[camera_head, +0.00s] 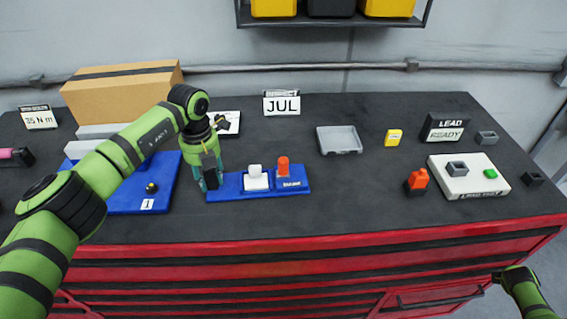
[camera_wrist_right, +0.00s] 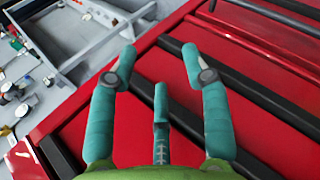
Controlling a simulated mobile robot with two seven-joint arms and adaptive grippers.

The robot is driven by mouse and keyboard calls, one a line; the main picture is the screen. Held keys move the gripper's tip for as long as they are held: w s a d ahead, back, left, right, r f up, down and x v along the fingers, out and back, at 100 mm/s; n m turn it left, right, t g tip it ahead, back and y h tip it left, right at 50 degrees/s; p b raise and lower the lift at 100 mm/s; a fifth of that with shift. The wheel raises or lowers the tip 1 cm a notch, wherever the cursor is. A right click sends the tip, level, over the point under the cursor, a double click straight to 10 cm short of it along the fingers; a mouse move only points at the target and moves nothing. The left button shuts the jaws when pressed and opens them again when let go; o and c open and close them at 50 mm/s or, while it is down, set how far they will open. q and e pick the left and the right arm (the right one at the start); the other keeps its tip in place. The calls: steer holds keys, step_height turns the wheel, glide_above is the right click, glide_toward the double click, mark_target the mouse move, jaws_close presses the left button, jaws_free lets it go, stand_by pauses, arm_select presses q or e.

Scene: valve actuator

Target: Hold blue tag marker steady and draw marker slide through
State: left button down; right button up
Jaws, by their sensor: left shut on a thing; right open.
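The blue tag marker (camera_head: 232,191) is a long blue base lying on the dark bench top. A white block (camera_head: 256,178) stands near its middle, and an orange upright piece (camera_head: 283,167) stands at its right part, behind a small label. Which piece is the marker slide I cannot tell for sure. My left gripper (camera_head: 211,184) points down at the base's left end and is shut on it; the fingers partly hide the contact. My right gripper (camera_wrist_right: 160,58) is open and empty, in front of the red drawers and away from the marker.
A blue board (camera_head: 128,204) lies left of the marker, under my left arm. Behind stand a cardboard box (camera_head: 120,92) and a JUL sign (camera_head: 281,104). A grey tray (camera_head: 340,139), a yellow tag (camera_head: 393,138) and a white plate (camera_head: 460,184) lie right.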

steer(key=w+d+r+m+h, duration=0.1)
steer(key=d+r, duration=0.5)
steer(key=r, duration=0.5)
steer(key=d+r+h, duration=0.2)
steer(key=d+r, duration=0.5)
steer(key=r, duration=0.4)
steer(key=w+d+r+m+h, duration=0.1)
steer(key=d+r, duration=0.5)
steer(key=r, duration=0.5)
steer(key=w+a+r+m+t+y, duration=0.1)
steer(key=w+a+r+t+y, duration=0.3)
steer(key=w+a, duration=1.2)
steer(key=w+a+r+m+y, duration=0.1)
steer(key=w+a+r, duration=0.5)
steer(key=w+a, duration=0.9)
steer(key=w+a+r+y, duration=0.1)
steer(key=w+a, duration=0.1)
steer(key=a, duration=0.5)
steer(key=w+a+r+y, duration=0.2)
steer(key=a, duration=0.6)
steer(key=n+g+y, duration=0.4)
steer(key=n+g, duration=0.3)
glide_above(284, 161)
step_height(284, 161, down, 6)
step_height(284, 161, down, 11)
steer(key=shift+r, duration=0.15)
steer(key=shift+f, duration=0.8)
